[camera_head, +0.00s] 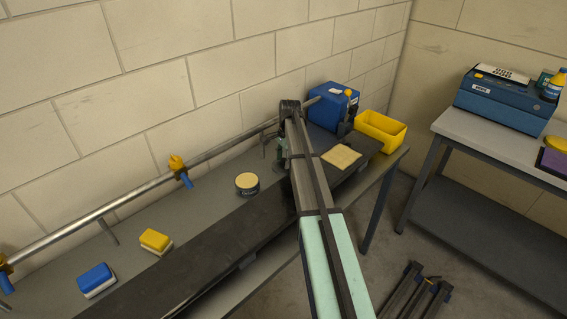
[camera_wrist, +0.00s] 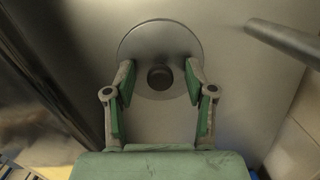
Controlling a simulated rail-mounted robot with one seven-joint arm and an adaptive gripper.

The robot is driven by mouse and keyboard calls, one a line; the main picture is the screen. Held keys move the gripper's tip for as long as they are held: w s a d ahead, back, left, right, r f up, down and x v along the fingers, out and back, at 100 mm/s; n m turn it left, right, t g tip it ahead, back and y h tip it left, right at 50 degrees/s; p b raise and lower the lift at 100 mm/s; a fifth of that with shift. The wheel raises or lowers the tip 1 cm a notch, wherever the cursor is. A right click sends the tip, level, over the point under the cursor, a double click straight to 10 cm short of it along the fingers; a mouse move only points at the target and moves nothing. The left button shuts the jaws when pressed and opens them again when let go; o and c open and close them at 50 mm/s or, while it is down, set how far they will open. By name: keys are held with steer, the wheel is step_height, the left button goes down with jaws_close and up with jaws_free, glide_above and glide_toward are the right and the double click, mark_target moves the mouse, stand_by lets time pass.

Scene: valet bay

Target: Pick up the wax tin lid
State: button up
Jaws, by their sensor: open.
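The wax tin lid (camera_wrist: 160,38) is a round grey metal disc with a dark knob at its middle. It lies flat on the grey bench top in the wrist view. My gripper (camera_wrist: 160,82) is open over it, one finger on each side of the knob, with a clear gap on both sides. The fingertips overlap the disc in this view; whether they touch it I cannot tell. A dark round tin (camera_head: 247,190) with a tan top stands on the bench, left of my arm.
A metal rail (camera_head: 110,207) runs along the wall above the bench. A yellow block (camera_head: 155,240) and a blue block (camera_head: 95,278) lie at the left. A blue machine (camera_head: 330,106), a yellow bin (camera_head: 381,130) and a tan cloth (camera_head: 341,156) are at the far end.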

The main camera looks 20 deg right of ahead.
steer(key=shift+f, duration=0.15)
jaws_close()
